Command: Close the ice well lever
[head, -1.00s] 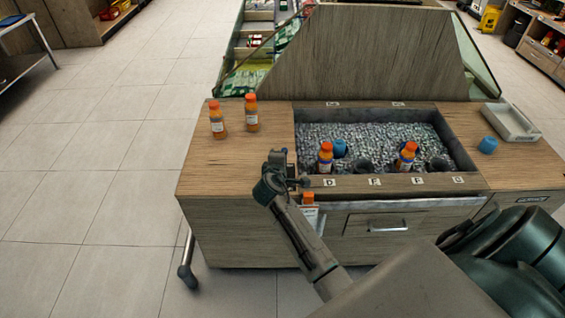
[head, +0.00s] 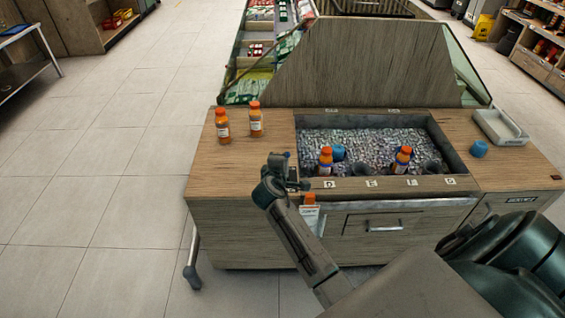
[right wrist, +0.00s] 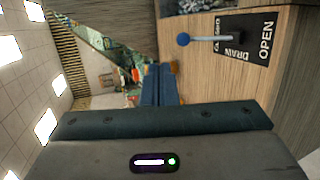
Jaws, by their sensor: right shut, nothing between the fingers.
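The lever, with a blue ball knob (right wrist: 183,39) on a pale rod, shows in the right wrist view in front of a black label (right wrist: 262,38) reading OPEN, DRAIN and a partly covered word. The knob lies on the side away from OPEN. My right gripper's blue fingers (right wrist: 160,85) are shut and empty, beside the knob with a gap between. In the head view my right gripper (head: 290,172) is at the left front corner of the ice well (head: 375,150) and hides most of that spot. My left gripper is not in view.
Two orange bottles (head: 255,120) stand on the wooden counter (head: 210,165) left of the well. Two more bottles (head: 402,160) and blue and dark items sit in the ice. A white tray (head: 500,128) and a blue item (head: 479,149) are at the right.

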